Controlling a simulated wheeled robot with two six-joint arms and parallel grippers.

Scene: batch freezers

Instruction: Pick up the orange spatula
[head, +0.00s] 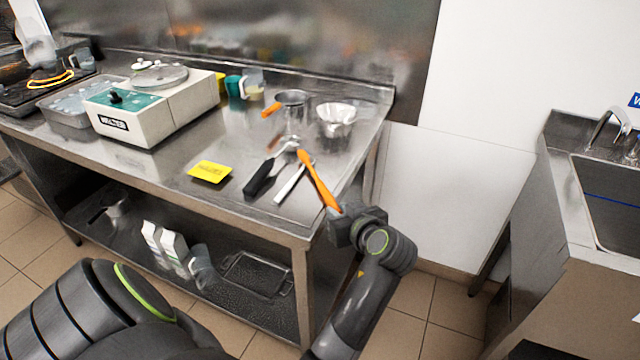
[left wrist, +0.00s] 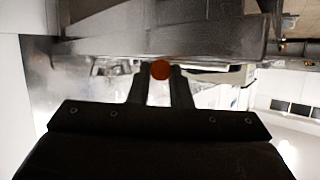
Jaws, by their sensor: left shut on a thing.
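The orange spatula (head: 318,182) is at the front right corner of the steel table in the head view. Its orange length runs up and left from my left gripper (head: 337,212). The gripper is shut on the spatula's lower end. In the left wrist view, the round orange end of the spatula (left wrist: 160,70) sits between the two dark fingers of the left gripper (left wrist: 160,82). I cannot tell whether the spatula's far end touches the table. My right gripper is not in view.
On the steel table (head: 150,170) lie a black-handled utensil (head: 262,178), a white-handled utensil (head: 291,182) and a yellow card (head: 209,171). Metal bowls (head: 335,118) and a batch freezer (head: 150,110) stand further back. A sink (head: 612,205) is at the right.

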